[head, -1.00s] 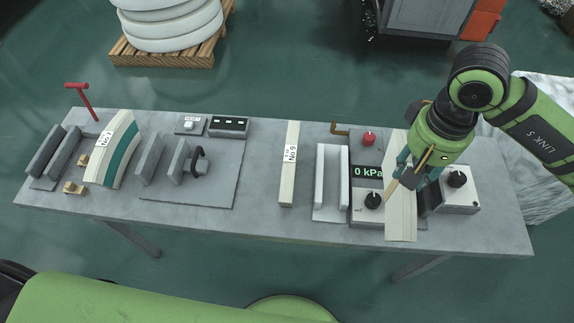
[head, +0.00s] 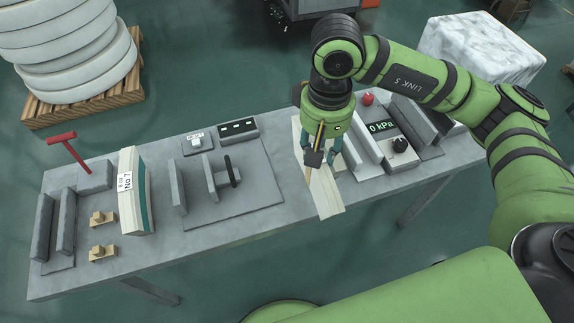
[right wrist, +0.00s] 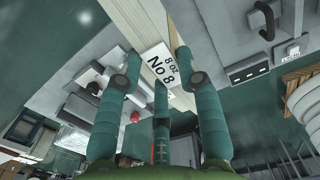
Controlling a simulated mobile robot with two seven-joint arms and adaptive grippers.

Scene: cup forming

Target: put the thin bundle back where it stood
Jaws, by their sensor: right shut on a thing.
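A thin pale bundle (head: 324,194) is between the fingers of my right gripper (head: 320,158), left of the white upright plates. In the right wrist view, its label (right wrist: 162,65) reads "8 oz No 8" between the fingertips. The gripper is shut on it. The fingers hide part of the bundle, and I cannot tell whether its underside touches the table. Pale strips show beside each other there; I cannot separate a second bundle for sure. A thicker bundle with a teal band (head: 132,191), labelled No 7, stands on the left of the table. My left gripper is not in view.
The grey table (head: 225,222) carries dark upright plates (head: 66,222), small wooden blocks (head: 103,217), a fixture with a black handle (head: 230,170), white plates (head: 366,137), and a 0 kPa gauge (head: 382,127). A red T-handle (head: 68,147) rises at the back left.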

